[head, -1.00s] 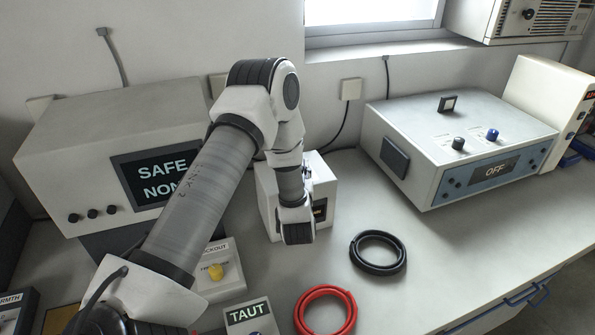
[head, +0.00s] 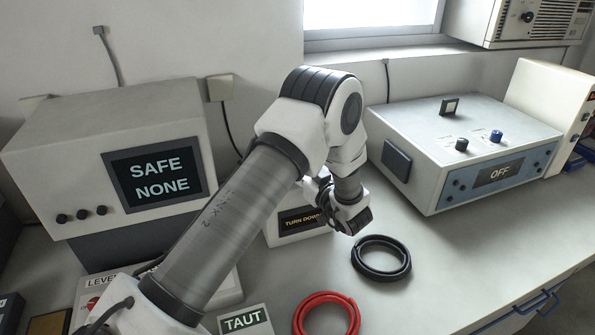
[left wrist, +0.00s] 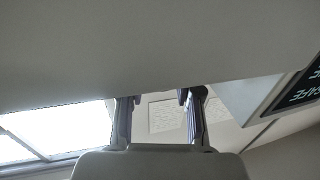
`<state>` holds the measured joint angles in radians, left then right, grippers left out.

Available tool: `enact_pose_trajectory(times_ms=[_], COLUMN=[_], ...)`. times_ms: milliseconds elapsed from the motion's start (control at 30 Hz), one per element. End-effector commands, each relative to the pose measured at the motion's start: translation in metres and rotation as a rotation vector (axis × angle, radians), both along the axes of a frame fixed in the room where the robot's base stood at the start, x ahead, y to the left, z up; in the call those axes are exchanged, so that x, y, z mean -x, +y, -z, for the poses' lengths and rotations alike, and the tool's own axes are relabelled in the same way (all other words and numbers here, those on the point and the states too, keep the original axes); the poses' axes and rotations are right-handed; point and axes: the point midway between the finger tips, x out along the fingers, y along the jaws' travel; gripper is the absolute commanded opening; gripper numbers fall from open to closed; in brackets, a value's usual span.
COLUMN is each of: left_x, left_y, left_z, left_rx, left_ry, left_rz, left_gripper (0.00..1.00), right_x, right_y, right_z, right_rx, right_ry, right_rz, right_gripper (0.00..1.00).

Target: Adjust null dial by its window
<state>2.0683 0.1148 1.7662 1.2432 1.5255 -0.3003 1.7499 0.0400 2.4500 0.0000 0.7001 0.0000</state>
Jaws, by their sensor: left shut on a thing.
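A small white box (head: 285,232) stands on the bench behind my left arm. Its dark window (head: 301,219) reads "TURN DOWN" in amber, with the right end close to my wrist. My left gripper (head: 322,188) is at the box's upper right, largely hidden by my own wrist. In the left wrist view, the two fingers of the gripper (left wrist: 158,97) reach up to a pale grey surface that hides their tips. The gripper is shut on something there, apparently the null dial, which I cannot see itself. My right gripper is not in view.
A large instrument (head: 105,125) at the left displays "SAFE NONE". A black cable coil (head: 381,258) and a red coil (head: 326,316) lie in front. A "TAUT" display (head: 243,320) is near the front. A unit (head: 455,145) reading "OFF" stands right.

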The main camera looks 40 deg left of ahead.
Motion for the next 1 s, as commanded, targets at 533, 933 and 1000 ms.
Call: enact_pose_trajectory(times_ms=[533, 933, 1000], left_x=[0.0, 0.002, 0.005], left_y=[0.001, -0.013, -0.027], left_z=[0.0, 0.0, 0.0], left_rx=[0.0, -0.001, -0.003], left_ry=[0.0, 0.002, 0.002], left_rz=[-0.01, -0.006, -0.004], left_gripper=[0.6, 0.6, 0.6], right_x=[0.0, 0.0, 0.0], right_y=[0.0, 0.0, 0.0], right_z=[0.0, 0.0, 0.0], right_rx=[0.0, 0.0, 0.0], right_ry=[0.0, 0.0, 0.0], right_rz=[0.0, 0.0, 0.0], right_gripper=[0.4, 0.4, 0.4])
